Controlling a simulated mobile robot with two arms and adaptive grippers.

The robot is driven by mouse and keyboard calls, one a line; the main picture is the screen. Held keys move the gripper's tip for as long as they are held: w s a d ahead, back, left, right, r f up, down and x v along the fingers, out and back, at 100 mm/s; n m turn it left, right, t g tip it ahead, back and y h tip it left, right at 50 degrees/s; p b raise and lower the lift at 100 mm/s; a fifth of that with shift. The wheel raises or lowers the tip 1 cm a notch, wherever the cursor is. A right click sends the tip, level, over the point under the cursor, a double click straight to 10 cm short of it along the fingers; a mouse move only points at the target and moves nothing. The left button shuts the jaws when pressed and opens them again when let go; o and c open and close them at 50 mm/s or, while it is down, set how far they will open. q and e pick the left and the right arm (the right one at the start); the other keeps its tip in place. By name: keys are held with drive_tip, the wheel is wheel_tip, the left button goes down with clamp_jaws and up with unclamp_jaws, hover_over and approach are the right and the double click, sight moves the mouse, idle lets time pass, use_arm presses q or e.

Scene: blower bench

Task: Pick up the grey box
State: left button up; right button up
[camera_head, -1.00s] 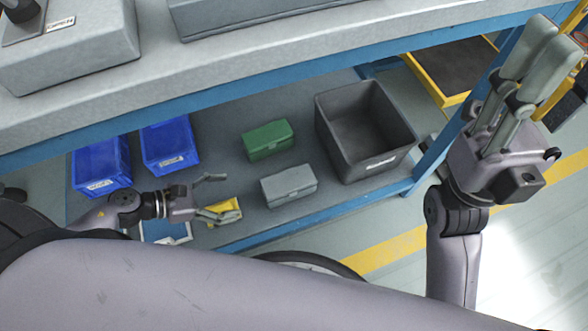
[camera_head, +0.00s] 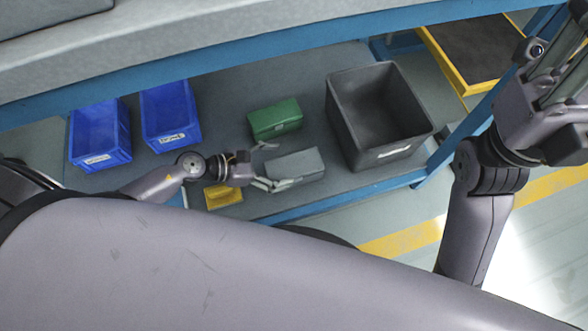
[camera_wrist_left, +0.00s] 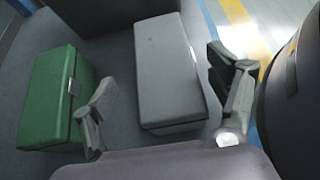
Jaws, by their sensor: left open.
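The grey box (camera_head: 297,164) lies on the lower shelf, right of the blue bins and just below the green box. My left gripper (camera_head: 272,167) is open at the left end of the grey box, one finger on each side of that end. In the left wrist view the grey box (camera_wrist_left: 168,75) lies ahead between the spread fingers (camera_wrist_left: 160,78); I see no clear contact. My right gripper (camera_head: 562,80) is raised at the upper right, away from the box and partly cut off by the frame edge.
The green box (camera_head: 275,120) lies close to my left gripper's upper finger. A dark open bin (camera_head: 352,125) stands right of the grey box. Two blue bins (camera_head: 168,115) are on the left. A small yellow bin (camera_head: 223,196) sits below my left wrist. A blue shelf beam (camera_head: 340,200) runs along the front.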

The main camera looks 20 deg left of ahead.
sight(287, 167)
use_arm(q)
drive_tip(key=b+x, duration=0.1)
drive_tip(key=x, duration=0.4)
drive_tip(key=shift+s+d+b, duration=0.1)
drive_tip(key=shift+s+b, duration=0.05)
drive_tip(key=shift+b, duration=0.15)
drive_tip(key=shift+c, duration=0.3)
clamp_jaws()
idle(0.5)
